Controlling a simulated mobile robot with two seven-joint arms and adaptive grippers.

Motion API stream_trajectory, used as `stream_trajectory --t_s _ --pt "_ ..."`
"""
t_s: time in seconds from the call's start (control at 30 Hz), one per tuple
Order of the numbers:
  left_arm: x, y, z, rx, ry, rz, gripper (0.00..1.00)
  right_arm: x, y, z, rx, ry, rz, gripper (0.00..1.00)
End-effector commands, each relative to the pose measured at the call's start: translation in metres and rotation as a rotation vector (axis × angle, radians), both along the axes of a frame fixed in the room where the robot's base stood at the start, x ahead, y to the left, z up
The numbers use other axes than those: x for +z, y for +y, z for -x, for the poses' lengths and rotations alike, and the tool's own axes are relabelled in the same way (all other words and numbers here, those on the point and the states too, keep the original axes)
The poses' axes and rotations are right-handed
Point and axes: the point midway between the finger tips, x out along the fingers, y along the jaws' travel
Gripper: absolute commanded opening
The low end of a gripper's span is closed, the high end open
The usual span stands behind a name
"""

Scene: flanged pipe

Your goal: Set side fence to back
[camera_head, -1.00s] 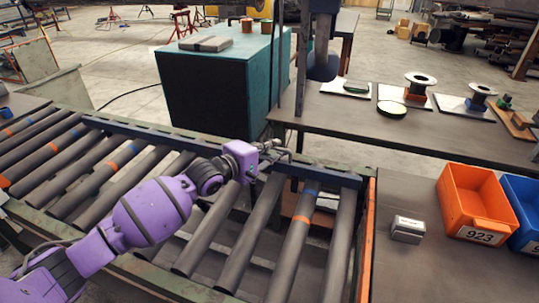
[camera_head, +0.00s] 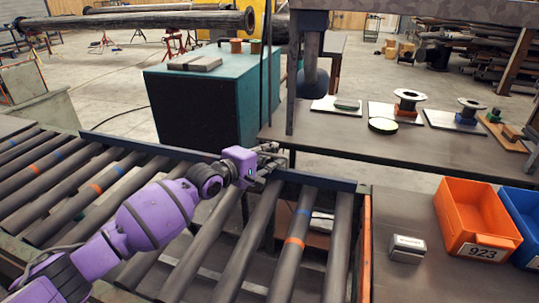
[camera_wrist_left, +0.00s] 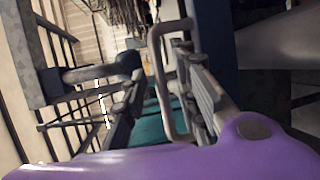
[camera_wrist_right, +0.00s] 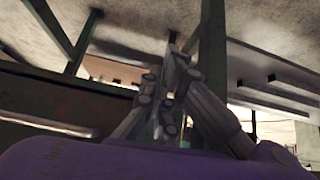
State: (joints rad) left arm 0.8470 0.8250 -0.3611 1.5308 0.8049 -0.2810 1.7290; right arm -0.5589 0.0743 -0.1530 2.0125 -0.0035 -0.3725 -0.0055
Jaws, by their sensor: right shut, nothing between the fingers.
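The dark blue rail (camera_head: 136,146), which looks like the side fence, runs along the far edge of the roller conveyor. My left gripper (camera_head: 271,156) is at this rail, near its right part. In the left wrist view my left gripper (camera_wrist_left: 160,105) has its fingers apart. A bent metal handle (camera_wrist_left: 156,62) stands between them, closer to the right finger, beside a blue surface (camera_wrist_left: 212,40). I cannot tell whether a finger touches the handle. My right gripper (camera_wrist_right: 168,85) is shut and empty in the right wrist view, below a grey surface; the head view does not show it.
The conveyor rollers (camera_head: 245,250) lie in front of the rail. An orange bin (camera_head: 473,215), a blue bin (camera_head: 522,205) and a small grey box (camera_head: 407,248) stand on the right table. A long flanged pipe (camera_head: 150,20) is at upper left, near a teal cabinet (camera_head: 200,105).

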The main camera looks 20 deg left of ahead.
Motion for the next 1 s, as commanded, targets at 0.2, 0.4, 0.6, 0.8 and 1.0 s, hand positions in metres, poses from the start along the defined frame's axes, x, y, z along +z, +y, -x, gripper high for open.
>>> stream_trajectory --t_s 0.2,0.4,0.6,0.8,1.0 --pt "-0.001 0.002 0.004 0.0 0.001 -0.002 0.27 -0.001 -0.002 0.003 0.001 0.006 0.002 0.0" --pt "0.004 0.014 0.031 -0.001 0.002 -0.003 0.27 -0.001 -0.001 0.002 0.001 0.004 0.001 0.0" --pt "0.012 0.033 0.07 0.001 0.002 -0.002 0.27 -0.001 -0.001 0.001 0.001 0.003 0.001 0.0" --pt "0.019 0.045 0.097 0.0 0.001 0.0 0.27 -0.001 0.0 0.001 0.001 0.002 0.001 0.0" --pt "0.021 0.05 0.107 0.0 0.001 0.0 0.27 -0.001 0.0 0.001 0.001 0.002 0.001 0.0"
